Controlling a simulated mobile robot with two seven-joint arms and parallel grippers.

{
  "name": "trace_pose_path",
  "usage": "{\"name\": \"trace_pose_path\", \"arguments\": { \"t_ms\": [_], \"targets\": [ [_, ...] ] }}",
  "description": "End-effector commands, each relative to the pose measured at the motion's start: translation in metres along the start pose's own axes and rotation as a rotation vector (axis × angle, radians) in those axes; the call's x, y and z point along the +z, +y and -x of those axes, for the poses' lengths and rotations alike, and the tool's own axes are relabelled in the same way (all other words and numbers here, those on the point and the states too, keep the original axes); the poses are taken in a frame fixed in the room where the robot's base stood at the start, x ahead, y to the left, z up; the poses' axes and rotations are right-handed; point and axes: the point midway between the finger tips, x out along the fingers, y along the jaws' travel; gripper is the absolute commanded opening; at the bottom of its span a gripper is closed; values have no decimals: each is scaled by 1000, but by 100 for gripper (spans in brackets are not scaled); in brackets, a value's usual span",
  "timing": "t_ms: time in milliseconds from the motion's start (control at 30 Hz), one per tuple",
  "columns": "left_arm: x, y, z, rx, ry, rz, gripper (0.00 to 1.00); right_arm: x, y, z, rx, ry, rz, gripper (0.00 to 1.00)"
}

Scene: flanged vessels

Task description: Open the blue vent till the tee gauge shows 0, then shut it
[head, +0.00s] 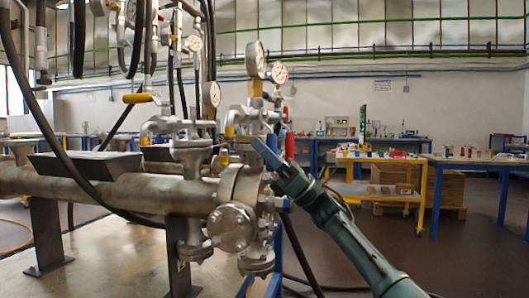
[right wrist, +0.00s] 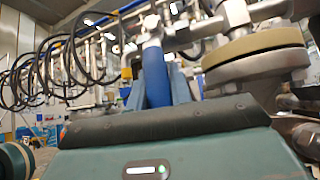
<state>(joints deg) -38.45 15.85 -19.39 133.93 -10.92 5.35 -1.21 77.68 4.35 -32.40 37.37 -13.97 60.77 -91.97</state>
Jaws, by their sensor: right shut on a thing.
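My right gripper (head: 266,152) reaches in from the lower right to the fittings at the right end of the flanged vessel (head: 120,190). In the right wrist view, a blue handle (right wrist: 155,76), which looks like the vent's, stands between the fingers, and the gripper is shut on it. In the head view the fingers largely cover this handle. Round white-faced gauges stand above the fittings: one side-on (head: 255,60) and one facing me more (head: 279,73). I cannot tell which is the tee gauge, and their needles are too small to read. My left gripper is not in view.
A red handle (head: 289,144) stands close to the right of my gripper. A yellow handle (head: 138,98) and hanging black hoses are at the left. A pale round flange (right wrist: 253,46) is close on the right in the wrist view. A yellow cart (head: 380,190) stands behind.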

Motion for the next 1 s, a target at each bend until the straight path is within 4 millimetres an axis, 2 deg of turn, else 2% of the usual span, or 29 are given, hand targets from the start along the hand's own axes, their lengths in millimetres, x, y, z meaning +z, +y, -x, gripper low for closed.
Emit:
{"name": "trace_pose_path", "arguments": {
  "t_ms": [433, 467, 700, 1000],
  "targets": [
    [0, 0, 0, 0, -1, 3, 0, 3, 0, -1, 4, -2, 12, 0],
    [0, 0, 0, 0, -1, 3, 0, 3, 0, -1, 4, -2, 12, 22],
    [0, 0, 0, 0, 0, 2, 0, 2, 0, -1, 5, -1, 10, 41],
    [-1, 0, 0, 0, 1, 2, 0, 1, 0, 2, 6, 0, 9, 43]
  ]
}}
